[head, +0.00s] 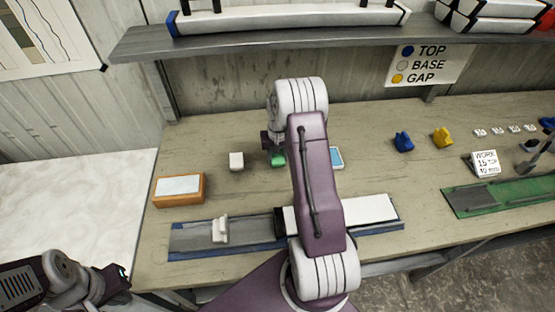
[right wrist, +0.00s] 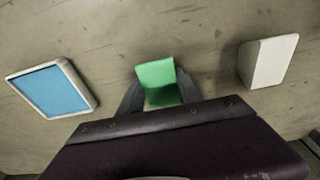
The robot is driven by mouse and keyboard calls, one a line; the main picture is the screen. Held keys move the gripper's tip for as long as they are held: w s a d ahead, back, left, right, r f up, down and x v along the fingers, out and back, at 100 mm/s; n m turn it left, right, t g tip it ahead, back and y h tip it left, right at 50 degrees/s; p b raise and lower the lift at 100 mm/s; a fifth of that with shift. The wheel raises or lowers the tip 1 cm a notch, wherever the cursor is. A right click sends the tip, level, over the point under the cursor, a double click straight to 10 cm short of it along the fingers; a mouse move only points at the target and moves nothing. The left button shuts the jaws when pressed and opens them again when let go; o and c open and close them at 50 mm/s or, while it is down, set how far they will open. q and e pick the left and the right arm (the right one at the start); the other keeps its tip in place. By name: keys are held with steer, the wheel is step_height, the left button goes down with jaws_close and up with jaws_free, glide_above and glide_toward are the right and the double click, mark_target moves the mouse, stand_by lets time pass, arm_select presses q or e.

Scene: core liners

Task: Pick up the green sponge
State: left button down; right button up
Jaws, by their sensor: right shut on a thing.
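The green sponge (head: 278,160) is a small block near the middle of the bench, partly hidden by my right arm in the head view. In the right wrist view the green sponge (right wrist: 157,76) sits between the two dark fingers of my right gripper (right wrist: 160,95), which is shut on it. Whether the sponge touches the bench is hard to tell. In the head view my right gripper (head: 276,150) is mostly covered by its own wrist. My left gripper (head: 112,282) is at the lower left, off the bench, and its fingers are too small and dark to read.
A white block (head: 236,161) lies left of the sponge, and a blue-faced device (head: 336,157) lies right of it. An orange-framed box (head: 178,190) stands at the left. A long core tray (head: 195,240) lies in front. A shelf (head: 270,38) hangs above the back.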

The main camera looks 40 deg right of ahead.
mark_target(278, 156)
step_height(278, 156, up, 4)
steer(key=shift+d+r, duration=0.1)
steer(key=shift+r, duration=0.1)
steer(key=s+d+r+b, duration=0.1)
steer(key=s+d+r, duration=0.1)
steer(key=s+r, duration=0.4)
steer(key=s, duration=0.5)
steer(key=shift+s+d+r+b, duration=0.2)
steer(key=shift+d+r+b, duration=0.15)
steer(key=shift+d, duration=0.05)
steer(key=o, duration=0.8)
steer(key=shift+w, duration=0.1)
steer(key=c, duration=0.7)
